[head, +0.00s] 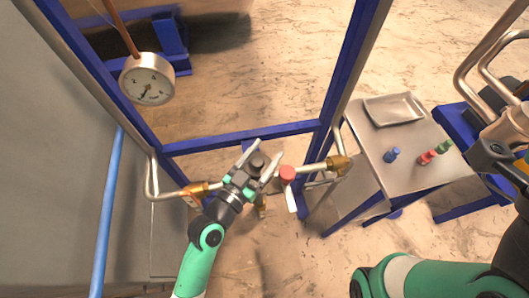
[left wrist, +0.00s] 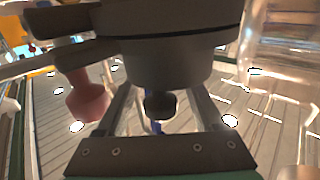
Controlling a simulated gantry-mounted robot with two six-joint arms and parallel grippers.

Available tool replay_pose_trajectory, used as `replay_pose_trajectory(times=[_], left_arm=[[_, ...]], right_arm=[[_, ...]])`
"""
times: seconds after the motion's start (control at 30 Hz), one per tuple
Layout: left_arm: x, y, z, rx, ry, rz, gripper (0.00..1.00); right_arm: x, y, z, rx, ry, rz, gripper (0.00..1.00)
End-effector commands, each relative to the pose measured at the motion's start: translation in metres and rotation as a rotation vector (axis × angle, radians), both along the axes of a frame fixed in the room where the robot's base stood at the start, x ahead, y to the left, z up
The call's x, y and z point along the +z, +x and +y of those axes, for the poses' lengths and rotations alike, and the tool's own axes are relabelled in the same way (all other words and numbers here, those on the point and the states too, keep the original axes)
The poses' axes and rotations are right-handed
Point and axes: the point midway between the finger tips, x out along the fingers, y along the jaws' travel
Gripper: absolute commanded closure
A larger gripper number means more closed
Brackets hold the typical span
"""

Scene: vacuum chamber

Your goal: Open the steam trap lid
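The steam trap's dark grey round lid (head: 257,160) sits in the pipe line below the blue crossbar. My left gripper (head: 261,157) reaches up to it, with its two fingers spread on either side of the lid. In the left wrist view the grey trap body (left wrist: 180,60) fills the upper middle and hides the fingertips. A small dark knob (left wrist: 160,104) shows below it between the fingers. I cannot tell whether the fingers touch the lid. My right arm shows at the lower right of the head view; its gripper is not seen.
A red-handled valve (head: 288,174) is close right of the left gripper. A pressure gauge (head: 147,79) is at upper left. The blue frame (head: 240,137) surrounds the pipes. A side table (head: 385,178) holds a tray (head: 393,109) and blue, red and green small parts.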

Motion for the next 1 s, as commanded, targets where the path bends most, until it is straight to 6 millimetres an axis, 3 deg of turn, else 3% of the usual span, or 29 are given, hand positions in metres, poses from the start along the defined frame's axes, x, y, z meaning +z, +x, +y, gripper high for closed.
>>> replay_pose_trajectory(times=[0.03,0.3,0.4,1.0], left_arm=[[0.0,-0.0001,0.0002,0.0,0.0,0.0,0.38],[-0.0001,-0.0003,0.0003,0.0,0.0,0.0,0.87],[-0.0001,-0.0003,0.0004,0.0,0.0,0.0,1.0],[0.0,-0.0003,0.0004,0.0,0.0,0.0,1.0]], right_arm=[[0.0,0.0,0.0,0.0,0.0,0.0,0.5],[0.0,0.0,0.0,0.0,0.0,0.0,0.5],[0.0,0.0,0.0,0.0,0.0,0.0,0.5],[0.0,0.0,0.0,0.0,0.0,0.0,0.5]])
